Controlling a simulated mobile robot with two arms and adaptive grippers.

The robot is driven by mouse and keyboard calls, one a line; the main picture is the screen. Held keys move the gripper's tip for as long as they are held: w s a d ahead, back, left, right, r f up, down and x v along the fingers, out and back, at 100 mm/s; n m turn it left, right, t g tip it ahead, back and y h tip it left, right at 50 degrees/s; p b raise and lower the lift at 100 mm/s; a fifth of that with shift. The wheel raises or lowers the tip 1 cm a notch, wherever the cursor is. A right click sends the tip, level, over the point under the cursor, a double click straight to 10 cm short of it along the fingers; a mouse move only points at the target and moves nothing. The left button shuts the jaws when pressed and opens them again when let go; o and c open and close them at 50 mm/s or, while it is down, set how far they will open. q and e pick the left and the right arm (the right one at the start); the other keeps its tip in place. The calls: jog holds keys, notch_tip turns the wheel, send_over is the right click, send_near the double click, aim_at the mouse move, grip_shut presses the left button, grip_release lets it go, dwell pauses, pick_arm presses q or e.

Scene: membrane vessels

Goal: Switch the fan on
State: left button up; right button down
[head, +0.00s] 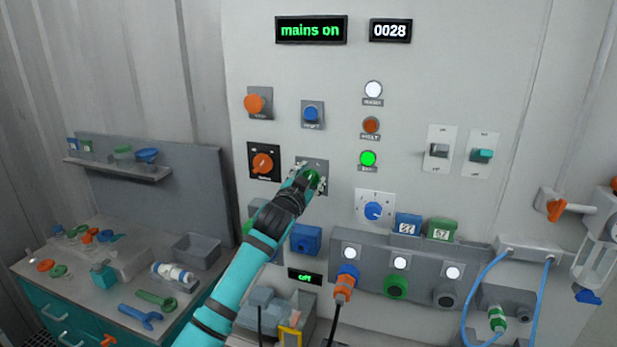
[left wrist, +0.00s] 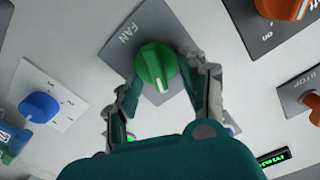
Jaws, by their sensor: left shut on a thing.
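The fan switch is a green rotary knob (head: 313,178) on a grey plate (head: 321,164) in the middle of the panel. In the left wrist view the knob (left wrist: 152,64) sits on its plate (left wrist: 180,25), which reads "FAN". My left gripper (head: 307,181) is at the knob, shut on it, with one finger (left wrist: 128,98) on each side of it in the left wrist view. The fingers partly cover the knob in the head view. A small display (head: 305,277) below the arm reads "off". My right gripper is not in view.
An orange rotary switch (head: 262,163) is close left of the fan knob, a blue button (head: 311,114) above it and a blue dial (head: 373,211) lower right. The top display (head: 311,30) reads "mains on". A green lamp (head: 368,158) is lit. A cluttered bench (head: 90,300) stands left.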

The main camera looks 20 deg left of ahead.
pick_arm(q)
jog(key=shift+m, duration=0.6)
jog(key=shift+d, duration=0.1)
jog(key=o, duration=1.1)
jog(key=shift+s, duration=0.1)
jog(key=s, duration=1.1)
jog(key=shift+s+a, duration=0.2)
jog(key=shift+s, duration=0.2)
